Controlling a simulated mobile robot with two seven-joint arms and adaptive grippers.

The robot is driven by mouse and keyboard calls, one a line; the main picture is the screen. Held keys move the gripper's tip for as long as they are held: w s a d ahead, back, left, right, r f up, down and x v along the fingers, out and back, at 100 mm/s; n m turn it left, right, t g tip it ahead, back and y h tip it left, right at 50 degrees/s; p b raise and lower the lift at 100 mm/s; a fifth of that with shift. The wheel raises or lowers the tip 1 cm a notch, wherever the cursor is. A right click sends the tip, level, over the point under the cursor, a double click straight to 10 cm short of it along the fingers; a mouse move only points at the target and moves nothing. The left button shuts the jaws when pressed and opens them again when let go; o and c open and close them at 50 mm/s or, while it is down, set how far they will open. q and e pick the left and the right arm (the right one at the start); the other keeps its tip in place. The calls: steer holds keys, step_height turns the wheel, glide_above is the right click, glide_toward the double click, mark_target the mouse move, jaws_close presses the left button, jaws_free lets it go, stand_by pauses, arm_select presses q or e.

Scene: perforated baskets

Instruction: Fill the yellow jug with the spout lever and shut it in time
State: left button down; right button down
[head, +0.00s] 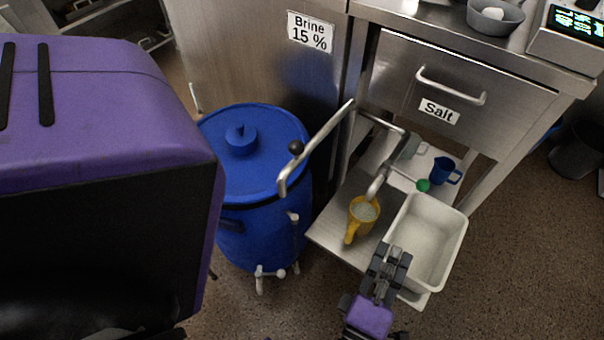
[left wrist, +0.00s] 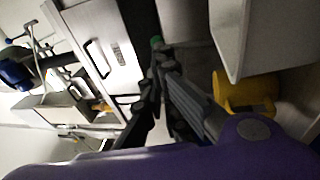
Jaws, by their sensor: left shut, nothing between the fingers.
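The yellow jug (head: 361,222) stands on the low steel shelf under the mouth of a bent metal spout (head: 375,187). Pale material shows inside the jug; its exact level is hard to judge. A thin lever with a green knob (head: 423,185) reaches right from the spout pipe. My left gripper (head: 391,256) is shut and empty, right of the jug, over the near side of the white tub and apart from the knob. In the left wrist view the jug (left wrist: 240,92) is partly hidden by my gripper, and the green knob (left wrist: 156,41) shows beyond the fingers. My right gripper is not seen.
A white tub (head: 431,240) stands right of the jug. A blue jug (head: 446,171) stands behind it. A blue barrel (head: 252,190) with a tap stands left, with a bent metal tube (head: 325,140) beside it. The Salt drawer (head: 455,85) is above the shelf.

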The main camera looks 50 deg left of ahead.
arm_select(q)
glide_toward(407, 175)
steer(key=w+d, duration=0.2)
steer(key=w, duration=0.4)
steer(key=shift+w+r, duration=0.3)
steer(key=shift+w, duration=0.6)
